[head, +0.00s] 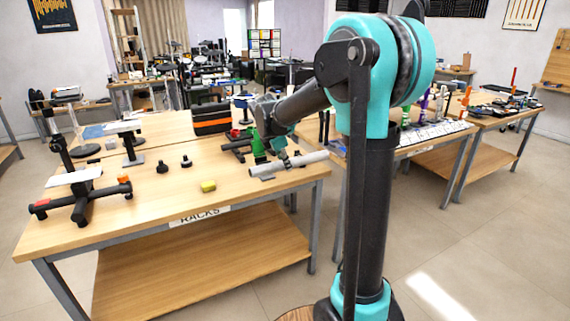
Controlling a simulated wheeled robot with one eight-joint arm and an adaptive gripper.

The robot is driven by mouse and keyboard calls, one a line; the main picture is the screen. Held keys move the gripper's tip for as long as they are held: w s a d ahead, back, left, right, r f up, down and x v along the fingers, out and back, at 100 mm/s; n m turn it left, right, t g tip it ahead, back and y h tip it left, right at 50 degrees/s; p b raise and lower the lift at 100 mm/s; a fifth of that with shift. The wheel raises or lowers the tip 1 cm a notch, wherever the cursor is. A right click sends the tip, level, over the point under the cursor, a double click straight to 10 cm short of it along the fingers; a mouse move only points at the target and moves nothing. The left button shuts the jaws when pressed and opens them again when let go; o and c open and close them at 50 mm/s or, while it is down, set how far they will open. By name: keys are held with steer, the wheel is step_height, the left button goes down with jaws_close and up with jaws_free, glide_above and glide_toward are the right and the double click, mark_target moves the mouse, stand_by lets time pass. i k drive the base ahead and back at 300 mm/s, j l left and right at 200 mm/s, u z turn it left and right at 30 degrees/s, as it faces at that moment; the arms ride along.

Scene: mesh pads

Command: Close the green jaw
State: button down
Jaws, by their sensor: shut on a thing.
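The green jaw (258,147) is part of a small clamp stand on the near wooden bench, close to its back right corner. A light grey tube (306,160) lies just in front of it, slanting toward the bench's right edge. My gripper (280,152) reaches down from the right, right beside the green jaw. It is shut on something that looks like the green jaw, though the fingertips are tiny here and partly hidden. I cannot tell how far the green jaw stands open.
The front middle of the bench is mostly clear. My arm covers part of the right bench.

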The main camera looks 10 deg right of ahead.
mark_target(256, 147)
steer(key=i, duration=0.9)
